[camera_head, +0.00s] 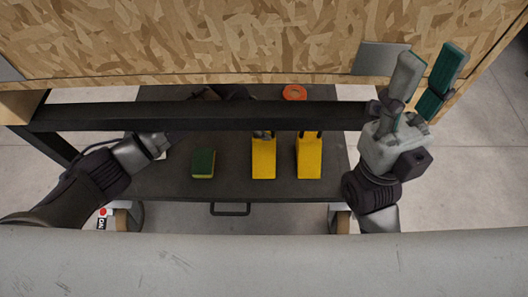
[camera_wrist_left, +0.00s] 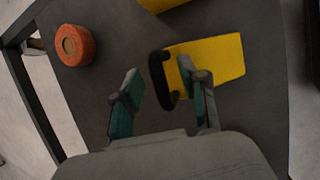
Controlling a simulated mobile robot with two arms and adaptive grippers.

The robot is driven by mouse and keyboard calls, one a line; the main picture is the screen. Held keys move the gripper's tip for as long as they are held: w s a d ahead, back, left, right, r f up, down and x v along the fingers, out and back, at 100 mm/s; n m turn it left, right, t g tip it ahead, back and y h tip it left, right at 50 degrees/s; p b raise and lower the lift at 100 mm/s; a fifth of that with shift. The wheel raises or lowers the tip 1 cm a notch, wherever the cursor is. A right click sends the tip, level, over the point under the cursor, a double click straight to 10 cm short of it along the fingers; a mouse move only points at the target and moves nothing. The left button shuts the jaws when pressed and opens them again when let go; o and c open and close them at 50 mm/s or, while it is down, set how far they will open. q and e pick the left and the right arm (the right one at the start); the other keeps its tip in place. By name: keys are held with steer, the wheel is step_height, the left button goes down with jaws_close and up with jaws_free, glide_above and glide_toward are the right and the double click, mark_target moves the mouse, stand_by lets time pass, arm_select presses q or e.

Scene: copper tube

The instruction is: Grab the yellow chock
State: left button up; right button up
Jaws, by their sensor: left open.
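Two yellow chocks with dark handles lie side by side on the dark cart top: a left one (camera_head: 263,158) and a right one (camera_head: 308,158). In the left wrist view the nearer chock (camera_wrist_left: 222,56) has its black handle between the fingers of my open left gripper (camera_wrist_left: 159,72). The right-hand finger overlaps the chock in the picture; I cannot tell whether it touches. The other chock (camera_wrist_left: 160,4) is cut off at the top edge. In the head view a dark bar hides much of my left gripper. My right gripper (camera_head: 431,56) is open and empty, raised at the right.
A green and yellow sponge (camera_head: 203,164) lies left of the chocks. An orange roll (camera_head: 295,93) lies behind the bar and also shows in the left wrist view (camera_wrist_left: 75,45). The black bar (camera_head: 200,117) crosses above the cart (camera_head: 180,185).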

arm_select(q)
steer(key=shift+d+f, duration=0.15)
steer(key=shift+f, duration=0.15)
jaws_close()
steer(key=shift+w+r, duration=0.1)
steer(key=shift+r, duration=0.05)
